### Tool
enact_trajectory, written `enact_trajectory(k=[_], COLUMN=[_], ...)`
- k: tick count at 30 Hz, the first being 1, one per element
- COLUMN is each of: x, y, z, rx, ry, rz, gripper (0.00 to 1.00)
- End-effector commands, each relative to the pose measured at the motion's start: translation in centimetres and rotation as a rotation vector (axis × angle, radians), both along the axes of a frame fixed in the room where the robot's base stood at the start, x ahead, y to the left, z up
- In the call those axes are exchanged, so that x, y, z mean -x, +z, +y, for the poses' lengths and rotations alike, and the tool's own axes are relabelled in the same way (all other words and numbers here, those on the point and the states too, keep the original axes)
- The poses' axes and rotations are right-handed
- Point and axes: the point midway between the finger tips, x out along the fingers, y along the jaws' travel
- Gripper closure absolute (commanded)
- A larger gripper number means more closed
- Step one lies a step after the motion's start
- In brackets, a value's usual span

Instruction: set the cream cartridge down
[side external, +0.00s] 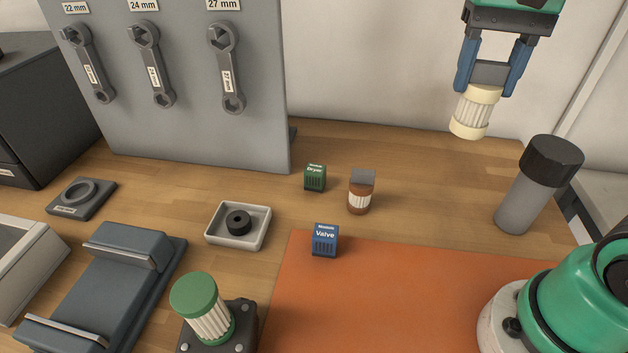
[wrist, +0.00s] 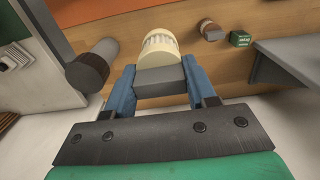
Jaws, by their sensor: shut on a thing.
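The cream cartridge (side external: 472,112) has a white pleated middle and cream end caps. It hangs, slightly tilted, in my gripper (side external: 487,82) above the back right of the wooden bench. The blue fingers are shut on the grey block at its top. In the wrist view the cream cartridge (wrist: 160,47) shows between the fingers of my gripper (wrist: 160,80), its cream end pointing away from the camera. It is clear of the bench and touches nothing else in view.
A dark-capped grey cylinder (side external: 537,185) stands at right. A brown-ended cartridge (side external: 361,192), green Dryer box (side external: 315,178) and blue Valve box (side external: 325,241) stand mid-bench. A green-capped cartridge (side external: 205,308) is on a dark base at front. The orange mat (side external: 390,300) looks bare.

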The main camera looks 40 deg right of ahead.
Motion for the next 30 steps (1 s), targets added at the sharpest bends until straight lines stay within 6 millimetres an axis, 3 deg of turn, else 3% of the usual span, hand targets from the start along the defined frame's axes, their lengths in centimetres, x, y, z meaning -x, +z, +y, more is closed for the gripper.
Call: enact_trajectory(k=[3, 8, 21, 30], x=[1.7, 2.6, 2.6, 2.5], y=[0.0, -1.2, -11.5, -15.7], z=[1.7, 2.4, 2.4, 2.4], rx=[0.000, 0.001, 0.001, 0.001], ry=[0.005, 0.001, -0.002, -0.002], rz=[0.000, -0.001, -0.001, -0.001], gripper=[1.00, 1.00, 1.00, 1.00])
